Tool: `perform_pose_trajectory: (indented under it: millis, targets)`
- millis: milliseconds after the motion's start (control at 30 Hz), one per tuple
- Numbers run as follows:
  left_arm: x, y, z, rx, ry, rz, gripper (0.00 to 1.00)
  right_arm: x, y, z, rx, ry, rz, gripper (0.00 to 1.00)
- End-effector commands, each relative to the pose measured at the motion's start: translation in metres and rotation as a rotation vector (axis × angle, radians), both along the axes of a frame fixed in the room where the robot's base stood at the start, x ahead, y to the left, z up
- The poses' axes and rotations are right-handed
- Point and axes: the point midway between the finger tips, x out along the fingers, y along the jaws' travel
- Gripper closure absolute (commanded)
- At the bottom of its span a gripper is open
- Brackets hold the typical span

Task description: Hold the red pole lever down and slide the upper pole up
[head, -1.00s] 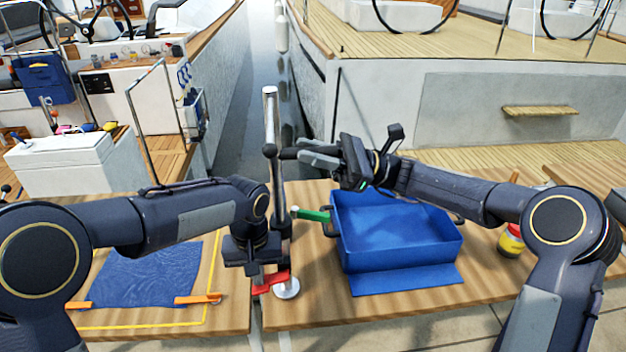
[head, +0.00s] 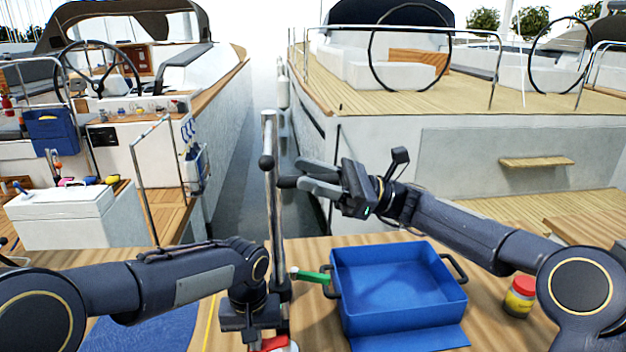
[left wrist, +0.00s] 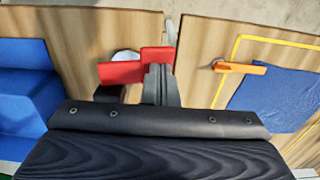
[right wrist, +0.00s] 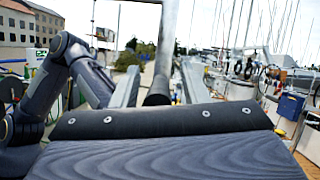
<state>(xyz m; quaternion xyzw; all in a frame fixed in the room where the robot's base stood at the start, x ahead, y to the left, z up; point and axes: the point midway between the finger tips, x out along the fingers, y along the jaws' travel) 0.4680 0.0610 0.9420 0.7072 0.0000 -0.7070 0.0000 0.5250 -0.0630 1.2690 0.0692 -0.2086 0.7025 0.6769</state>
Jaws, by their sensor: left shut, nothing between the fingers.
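The silver upper pole (head: 270,140) stands upright in the middle of the head view, with a dark handle (head: 287,182) sticking out to the right. My right gripper (head: 312,180) is open beside it; in the right wrist view the dark handle (right wrist: 157,94) lies between the spread fingers, with gaps on both sides. The red lever (left wrist: 120,72) is at the pole's foot and shows only partly at the bottom of the head view (head: 275,343). My left gripper (left wrist: 160,82) is shut and empty, its fingertips at the red lever; contact is hard to judge.
A blue bin (head: 398,290) with dark handles stands on the wooden table right of the pole. A green-handled tool (head: 312,277) lies between them. A red-lidded jar (head: 520,297) is farther right. A blue cloth (left wrist: 280,100) lies on the table's other side.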

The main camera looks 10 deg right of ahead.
Motion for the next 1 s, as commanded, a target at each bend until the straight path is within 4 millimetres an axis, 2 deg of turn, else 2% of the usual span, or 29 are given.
perform_pose_trajectory:
  millis: [267,367,467,800,1000]
  targets:
    - [0.000,0.000,-0.001,0.000,0.001,0.000,1.00,0.000,-0.001,-0.004,-0.003,0.003,0.001,0.59]
    - [0.000,0.000,-0.001,0.000,0.001,0.000,1.00,0.001,-0.006,-0.006,-0.004,0.004,0.000,0.59]
    - [0.000,0.000,-0.001,0.000,0.001,0.000,1.00,0.003,-0.020,-0.012,-0.004,0.005,-0.003,0.59]
    - [0.000,0.000,-0.001,0.000,0.000,0.000,1.00,0.008,-0.086,-0.038,-0.003,0.003,-0.003,0.59]
    - [0.000,0.000,-0.001,0.000,0.000,0.000,1.00,0.009,-0.107,-0.046,-0.002,0.002,-0.001,0.59]
